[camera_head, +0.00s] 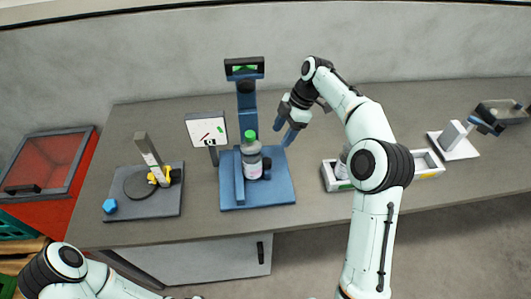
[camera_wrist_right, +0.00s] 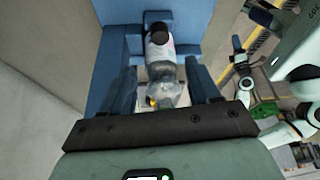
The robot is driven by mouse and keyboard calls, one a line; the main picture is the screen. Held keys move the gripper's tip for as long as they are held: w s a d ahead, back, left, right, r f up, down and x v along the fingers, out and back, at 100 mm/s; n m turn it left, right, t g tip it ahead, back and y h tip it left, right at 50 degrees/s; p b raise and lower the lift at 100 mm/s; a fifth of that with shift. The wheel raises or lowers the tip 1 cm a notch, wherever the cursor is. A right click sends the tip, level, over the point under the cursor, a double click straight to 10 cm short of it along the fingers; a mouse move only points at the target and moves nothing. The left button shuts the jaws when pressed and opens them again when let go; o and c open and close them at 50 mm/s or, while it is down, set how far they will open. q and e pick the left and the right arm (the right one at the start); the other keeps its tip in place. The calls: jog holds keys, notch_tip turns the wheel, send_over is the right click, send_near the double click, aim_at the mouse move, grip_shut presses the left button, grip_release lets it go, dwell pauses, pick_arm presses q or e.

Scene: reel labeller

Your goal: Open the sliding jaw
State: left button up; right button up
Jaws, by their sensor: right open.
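A blue fixture (camera_head: 270,192) stands mid-table with an upright post behind. A grey bottle with a green cap (camera_head: 250,160) stands upright on it. A blue upright bar (camera_head: 239,178) is left of the bottle, and a dark round knob (camera_head: 267,163) is close to its right side. Which part is the sliding jaw is not clear. My right gripper (camera_head: 292,130) is open and empty, above and right of the bottle, apart from it. In the right wrist view the bottle (camera_wrist_right: 160,50) appears between the fingers, beyond them. My left arm enters at bottom left; its gripper is out of view.
A white sign (camera_head: 207,129) stands left of the fixture. A dark plate (camera_head: 145,195) with a blue hexagonal piece and yellow part is further left. A white divided tray (camera_head: 428,163) lies right, partly behind my right arm. A grey-white device (camera_head: 455,140) is at far right.

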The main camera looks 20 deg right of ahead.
aim_at(267, 160)
jog(key=b+x, duration=0.1)
jog(key=x, duration=0.9)
jog(key=shift+s+f+b, duration=0.15)
jog(key=shift+f+b, duration=0.1)
jog(key=shift+b, duration=0.1)
jog(key=shift+x, duration=0.75)
pick_arm(q)
jog(key=s+f, duration=0.2)
jog(key=s, duration=0.1)
jog(key=shift+f, duration=0.4)
